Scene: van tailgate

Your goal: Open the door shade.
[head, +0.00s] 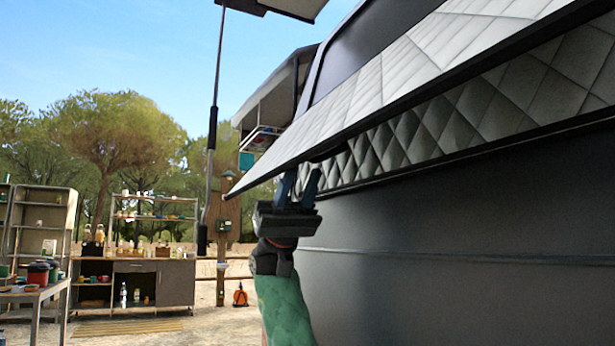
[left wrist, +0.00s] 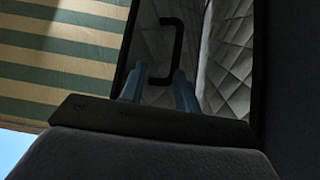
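The door shade (head: 400,80) is a silver quilted panel with a dark edge. It is tilted outward from the dark van door, leaving a gap with a quilted surface behind. My left gripper (head: 300,180) is under its lower edge, pointing up, with its two blue fingers apart. In the left wrist view, a black bracket-shaped handle (left wrist: 178,45) shows on the panel, just beyond the fingers of the left gripper (left wrist: 160,90). The handle's lower end appears between the fingertips; I cannot tell whether they touch it. My right gripper is not in view.
The dark van door (head: 450,240) fills the right side, close to my left arm. A thin strut (head: 212,120) hangs left of the shade. A workbench (head: 150,280) and shelves stand far left. A striped awning (left wrist: 60,60) is overhead. Open air lies left of my arm.

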